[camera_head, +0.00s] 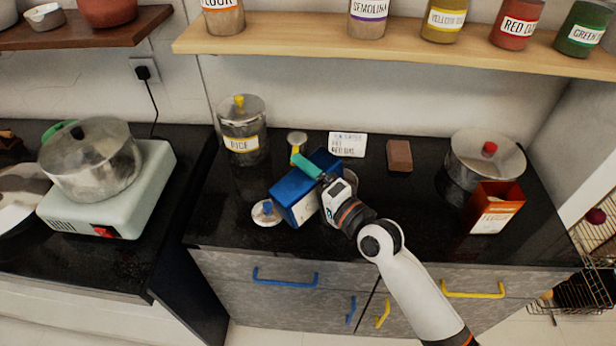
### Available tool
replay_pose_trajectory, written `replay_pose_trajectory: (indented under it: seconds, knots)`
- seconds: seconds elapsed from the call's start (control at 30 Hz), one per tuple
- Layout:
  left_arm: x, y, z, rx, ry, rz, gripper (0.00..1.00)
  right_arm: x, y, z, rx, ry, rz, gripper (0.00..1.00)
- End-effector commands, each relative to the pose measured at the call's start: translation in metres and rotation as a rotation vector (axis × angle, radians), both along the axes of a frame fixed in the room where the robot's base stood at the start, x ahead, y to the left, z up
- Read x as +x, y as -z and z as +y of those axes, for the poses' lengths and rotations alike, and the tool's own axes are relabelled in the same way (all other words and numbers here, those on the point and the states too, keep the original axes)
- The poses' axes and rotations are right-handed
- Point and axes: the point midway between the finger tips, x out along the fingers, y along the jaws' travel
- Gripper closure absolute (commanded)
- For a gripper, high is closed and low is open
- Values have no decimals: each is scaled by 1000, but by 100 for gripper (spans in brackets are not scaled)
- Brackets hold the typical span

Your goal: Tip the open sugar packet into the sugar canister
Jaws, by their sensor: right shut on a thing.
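A blue box-like packet (293,197) with a whitish front is tilted above the dark counter, left of centre. I take it for the sugar packet; its opening cannot be made out. My right gripper (318,172) is shut on it, with a teal finger along its upper side. A rounded grey metal edge (352,178) shows just behind the gripper; it may be the sugar canister, but it is mostly hidden and I cannot tell whether the packet touches it. A round lid with a blue knob (267,212) lies on the counter left of the packet. My left gripper is not in view.
A rice canister (243,143) stands at the back left. A white label card (347,145) and a brown block (399,156) are behind. A lidded pot (484,160) and an orange labelled box (494,208) stand right. A shelf (390,45) with jars hangs above.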

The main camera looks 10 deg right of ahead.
Motion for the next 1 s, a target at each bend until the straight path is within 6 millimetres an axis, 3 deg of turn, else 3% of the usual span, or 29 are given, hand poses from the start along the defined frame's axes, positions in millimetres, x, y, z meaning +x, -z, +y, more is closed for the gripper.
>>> replay_pose_trajectory:
  seconds: [1.0]
  knots:
    - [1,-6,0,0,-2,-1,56,1,-3,-1,30,1,17,45]
